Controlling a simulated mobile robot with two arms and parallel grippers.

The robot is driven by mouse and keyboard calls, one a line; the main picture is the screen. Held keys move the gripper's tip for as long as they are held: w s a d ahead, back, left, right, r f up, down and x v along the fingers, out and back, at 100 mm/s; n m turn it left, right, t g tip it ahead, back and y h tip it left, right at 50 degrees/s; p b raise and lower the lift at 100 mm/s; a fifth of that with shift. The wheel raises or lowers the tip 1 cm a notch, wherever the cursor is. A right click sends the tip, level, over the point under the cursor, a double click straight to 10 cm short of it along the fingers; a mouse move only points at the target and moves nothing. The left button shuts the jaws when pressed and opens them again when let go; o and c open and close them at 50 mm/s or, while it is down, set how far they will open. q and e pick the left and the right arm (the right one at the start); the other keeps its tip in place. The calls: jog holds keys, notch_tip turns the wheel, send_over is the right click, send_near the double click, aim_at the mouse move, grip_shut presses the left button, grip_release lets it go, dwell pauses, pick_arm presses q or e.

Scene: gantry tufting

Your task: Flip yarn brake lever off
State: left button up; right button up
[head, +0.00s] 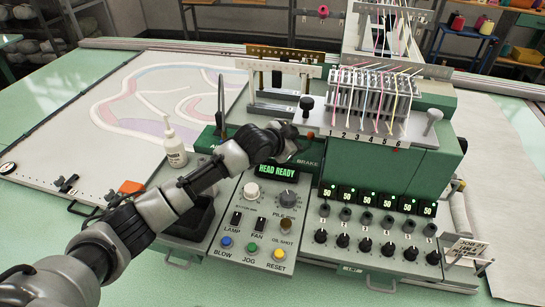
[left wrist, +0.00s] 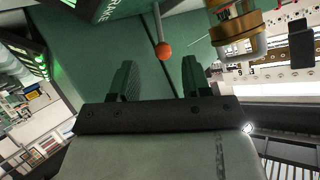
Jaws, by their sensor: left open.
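The yarn brake lever shows in the left wrist view as a grey rod with an orange ball knob (left wrist: 164,50). It stands at a green machine panel with a partly visible BRAKE label (left wrist: 112,10). My left gripper (left wrist: 158,76) is open and empty. The knob appears in line with the gap between its two dark fingers, beyond their tips; I cannot tell the exact distance. In the head view my left gripper (head: 292,138) is over the green housing by the BRAKE label (head: 308,162), and largely hides the lever. My right gripper is not in view.
A control panel (head: 238,222) with knobs and buttons lies below my left arm. A rack of yarn guides (head: 372,98) stands right of the gripper, and a black-knobbed post (head: 306,106) is close behind it. A white bottle (head: 174,148) stands left.

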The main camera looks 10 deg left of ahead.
pick_arm(q)
jog(key=s+a+b, duration=0.2)
jog(key=s+a, duration=0.3)
jog(key=s, duration=0.3)
jog(key=shift+s, duration=0.25)
jog(key=shift+a, duration=0.1)
jog(key=shift+c, duration=0.5)
